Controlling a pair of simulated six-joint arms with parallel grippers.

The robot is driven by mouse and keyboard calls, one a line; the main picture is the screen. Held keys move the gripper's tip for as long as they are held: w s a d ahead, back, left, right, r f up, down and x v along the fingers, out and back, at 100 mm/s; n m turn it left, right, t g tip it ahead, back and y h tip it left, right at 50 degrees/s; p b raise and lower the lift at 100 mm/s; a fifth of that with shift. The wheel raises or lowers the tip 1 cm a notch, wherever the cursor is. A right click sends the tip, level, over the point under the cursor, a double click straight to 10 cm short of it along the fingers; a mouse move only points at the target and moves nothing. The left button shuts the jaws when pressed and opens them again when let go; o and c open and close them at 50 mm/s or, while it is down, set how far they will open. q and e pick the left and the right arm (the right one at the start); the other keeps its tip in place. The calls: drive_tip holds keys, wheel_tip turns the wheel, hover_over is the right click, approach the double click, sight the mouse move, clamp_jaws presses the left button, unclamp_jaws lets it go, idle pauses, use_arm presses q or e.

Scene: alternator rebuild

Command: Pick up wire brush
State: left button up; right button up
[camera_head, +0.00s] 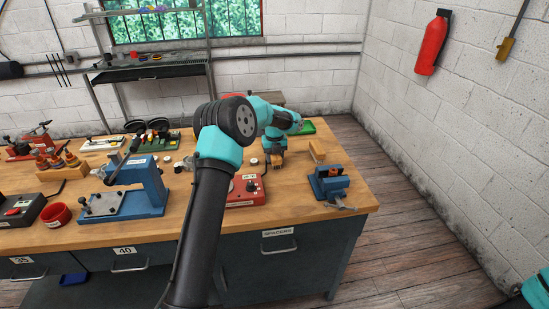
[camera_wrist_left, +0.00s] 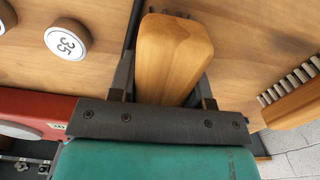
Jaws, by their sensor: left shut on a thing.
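My left gripper (camera_head: 277,166) is over the right part of the bench, pointing down. In the left wrist view my left gripper (camera_wrist_left: 165,98) is shut on a tan wooden block, with one dark finger on each side. This appears to be the wire brush (camera_wrist_left: 174,55). A few short dark bristle-like tips show at its far end. Its underside is hidden, so I cannot tell whether it touches the bench. In the head view only a small bit of the wire brush (camera_head: 276,164) shows between the fingers. My right gripper is out of view.
A wooden piece with a slotted or bristled row (camera_wrist_left: 292,98) lies close on the right. A blue vise (camera_head: 328,183) stands near the bench's right edge. A blue press (camera_head: 140,188) stands further left.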

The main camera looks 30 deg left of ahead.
use_arm(q)
wheel_tip(320, 180, up, 10)
drive_tip(key=shift+f, duration=0.15)
idle(0.5)
